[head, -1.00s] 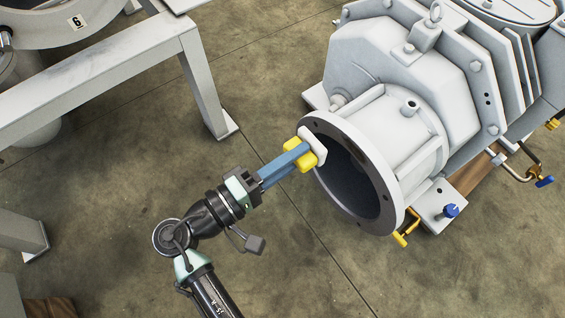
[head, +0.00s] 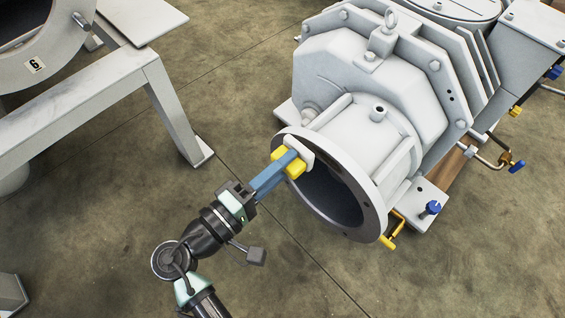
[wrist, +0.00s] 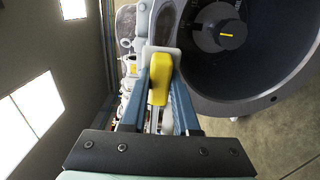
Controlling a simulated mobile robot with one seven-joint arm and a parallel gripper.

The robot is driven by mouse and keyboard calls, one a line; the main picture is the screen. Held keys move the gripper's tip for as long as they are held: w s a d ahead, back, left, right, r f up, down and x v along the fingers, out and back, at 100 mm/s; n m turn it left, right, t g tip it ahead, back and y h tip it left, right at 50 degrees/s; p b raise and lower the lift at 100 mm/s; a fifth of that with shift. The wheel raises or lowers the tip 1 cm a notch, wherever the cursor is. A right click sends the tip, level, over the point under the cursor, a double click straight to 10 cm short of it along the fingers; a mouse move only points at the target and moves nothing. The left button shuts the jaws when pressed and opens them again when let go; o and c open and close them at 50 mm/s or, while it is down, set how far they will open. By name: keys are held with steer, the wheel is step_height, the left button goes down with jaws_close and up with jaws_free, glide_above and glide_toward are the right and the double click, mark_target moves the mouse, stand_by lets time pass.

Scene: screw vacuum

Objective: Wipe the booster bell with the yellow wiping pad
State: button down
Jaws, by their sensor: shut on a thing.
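The booster bell (head: 365,208) is the wide grey flanged opening at the front of a white machine, with a dark inside. My gripper (head: 284,167) has blue fingers and is shut on the yellow wiping pad (head: 293,164), which has a white face. The pad is at the upper left part of the bell's rim; whether it touches cannot be told. In the wrist view the pad (wrist: 159,85) sits between the fingers, with its white face overlapping the left edge of the bell (wrist: 265,103). A round dark part with a yellow mark shows inside the bell.
The white machine body (head: 370,90) stands behind the bell. A yellow-handled valve (head: 390,240) and a blue knob (head: 432,207) lie low at its right. A grey steel frame (head: 90,115) stands at the left. The floor between is clear.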

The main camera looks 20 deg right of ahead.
mark_target(309, 167)
steer(key=shift+x, duration=1)
steer(key=shift+s, duration=0.1)
steer(key=shift+s+d+r+p, duration=0.15)
steer(key=shift+s+p, duration=0.45)
steer(key=shift+p, duration=0.2)
steer(key=shift+s+d+p, duration=0.25)
steer(key=shift+s+p, duration=0.15)
steer(key=shift+s, duration=0.45)
steer(key=shift+s+d+p, duration=0.35)
steer(key=shift+s+p, duration=0.15)
steer(key=shift+s, duration=0.2)
steer(key=shift+s+d+p, duration=0.35)
steer(key=shift+s+p, duration=0.1)
steer(key=shift+s, duration=0.3)
steer(key=shift+s+d+p, duration=0.25)
steer(key=shift+s+p, duration=0.15)
steer(key=shift+s, duration=0.3)
steer(key=shift+s+d+p, duration=0.25)
steer(key=shift+s+p, duration=0.15)
steer(key=shift+s, duration=0.35)
steer(key=shift+a, duration=0.1)
steer(key=shift+w, duration=0.1)
